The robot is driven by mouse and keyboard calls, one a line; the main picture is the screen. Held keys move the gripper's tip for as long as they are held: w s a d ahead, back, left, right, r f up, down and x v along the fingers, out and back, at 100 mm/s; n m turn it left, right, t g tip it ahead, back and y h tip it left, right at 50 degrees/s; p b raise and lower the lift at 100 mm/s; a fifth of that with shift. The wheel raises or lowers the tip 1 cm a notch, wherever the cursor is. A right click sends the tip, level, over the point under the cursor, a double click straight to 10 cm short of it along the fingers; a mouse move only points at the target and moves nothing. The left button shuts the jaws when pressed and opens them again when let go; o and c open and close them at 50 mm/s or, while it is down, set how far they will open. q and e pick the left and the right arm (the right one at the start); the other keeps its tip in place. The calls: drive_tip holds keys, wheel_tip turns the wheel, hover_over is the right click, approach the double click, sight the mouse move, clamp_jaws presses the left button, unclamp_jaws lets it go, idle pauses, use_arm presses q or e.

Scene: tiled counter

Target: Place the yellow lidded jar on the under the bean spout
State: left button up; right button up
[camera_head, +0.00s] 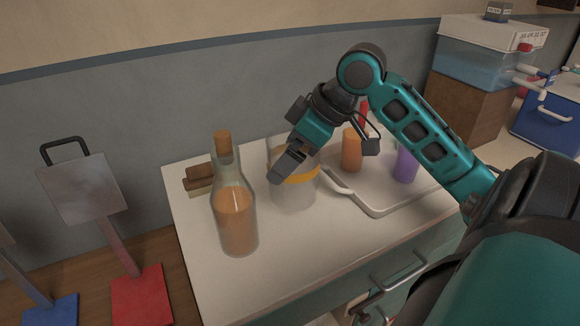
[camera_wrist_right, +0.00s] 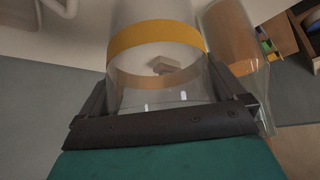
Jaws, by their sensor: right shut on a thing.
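The jar (camera_head: 294,193) is clear with a yellow-orange band. It stands upright on or just above the white counter, and I cannot tell whether its base touches. My right gripper (camera_head: 287,166) reaches down over it from the upper right and is shut on it. In the right wrist view the jar (camera_wrist_right: 155,37) sits between the two dark fingers of my right gripper (camera_wrist_right: 160,97). The gripper hides part of the jar's top in the head view. I cannot make out a bean spout for certain. My left gripper is not in view.
A corked glass bottle (camera_head: 236,215) stands close left of the jar. A white tray (camera_head: 378,209) to the right holds an orange cup (camera_head: 351,150) and a purple cup (camera_head: 405,166). Brown blocks (camera_head: 198,179) lie behind the bottle. The counter front is clear.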

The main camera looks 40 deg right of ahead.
drive_tip(key=shift+f+b, duration=0.4)
drive_tip(key=shift+f, duration=1.5)
drive_tip(key=o, duration=1)
drive_tip(key=shift+f, duration=0.1)
drive_tip(key=shift+c, duration=0.2)
